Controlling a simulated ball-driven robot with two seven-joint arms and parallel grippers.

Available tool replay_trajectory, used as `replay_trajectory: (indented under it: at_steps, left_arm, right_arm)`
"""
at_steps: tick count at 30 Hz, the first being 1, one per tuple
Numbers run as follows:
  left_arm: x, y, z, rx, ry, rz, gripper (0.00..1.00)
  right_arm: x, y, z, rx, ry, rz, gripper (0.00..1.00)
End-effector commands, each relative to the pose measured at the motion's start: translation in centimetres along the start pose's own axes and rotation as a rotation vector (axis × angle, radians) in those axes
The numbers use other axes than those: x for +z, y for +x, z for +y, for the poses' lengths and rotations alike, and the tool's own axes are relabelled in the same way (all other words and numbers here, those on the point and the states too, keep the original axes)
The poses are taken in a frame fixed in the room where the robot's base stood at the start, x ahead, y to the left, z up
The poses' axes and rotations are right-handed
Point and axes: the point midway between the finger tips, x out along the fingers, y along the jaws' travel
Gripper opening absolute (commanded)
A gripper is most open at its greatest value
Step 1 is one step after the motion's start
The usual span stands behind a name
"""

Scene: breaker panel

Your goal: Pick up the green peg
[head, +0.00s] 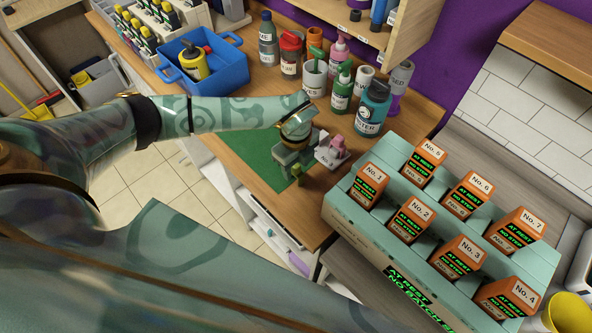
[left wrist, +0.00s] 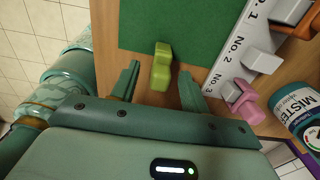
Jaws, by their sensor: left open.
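The green peg (left wrist: 162,66) lies at the near edge of a dark green mat (left wrist: 185,25) in the left wrist view. In the head view only a small yellow-green part of it (head: 297,171) shows beside my left gripper (head: 288,165). My left gripper (left wrist: 160,72) is open, with one finger on each side of the peg and a gap on both sides. The fingers do not appear to touch it. My right gripper is not in view.
A white numbered rack (left wrist: 255,45) stands close to the right finger, with a pink peg (left wrist: 244,101) by No. 3. Bottles, including a teal one (head: 374,108), stand behind.

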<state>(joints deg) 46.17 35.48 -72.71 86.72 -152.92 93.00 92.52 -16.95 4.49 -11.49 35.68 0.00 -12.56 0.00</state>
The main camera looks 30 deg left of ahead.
Motion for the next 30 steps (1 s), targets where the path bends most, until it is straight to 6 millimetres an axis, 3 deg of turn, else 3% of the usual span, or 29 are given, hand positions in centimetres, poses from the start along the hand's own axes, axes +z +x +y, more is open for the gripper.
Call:
replay_trajectory:
  at_steps: [7, 12, 23, 26, 30]
  left_arm:
    - [0.0, 0.2, 0.0, -0.001, 0.001, 0.0, 0.43]
    - [0.0, 0.2, 0.0, -0.001, 0.0, 0.0, 0.0]
    - [0.0, -0.1, -0.1, -0.002, 0.001, 0.0, 0.0]
    - [0.1, -1.0, -0.1, -0.004, 0.001, -0.001, 0.0]
    - [-0.1, -3.7, 0.3, -0.004, 0.004, 0.0, 0.0]
  right_arm:
    - [0.6, 0.0, 0.2, 0.002, -0.002, -0.009, 1.0]
    - [0.7, 0.0, 0.2, 0.002, -0.002, -0.01, 1.0]
    - [0.7, 0.0, 0.2, 0.002, -0.001, -0.011, 1.0]
    - [0.7, -0.1, 0.1, 0.002, -0.001, -0.01, 1.0]
    - [0.6, -0.2, 0.0, 0.0, 0.0, -0.009, 1.0]
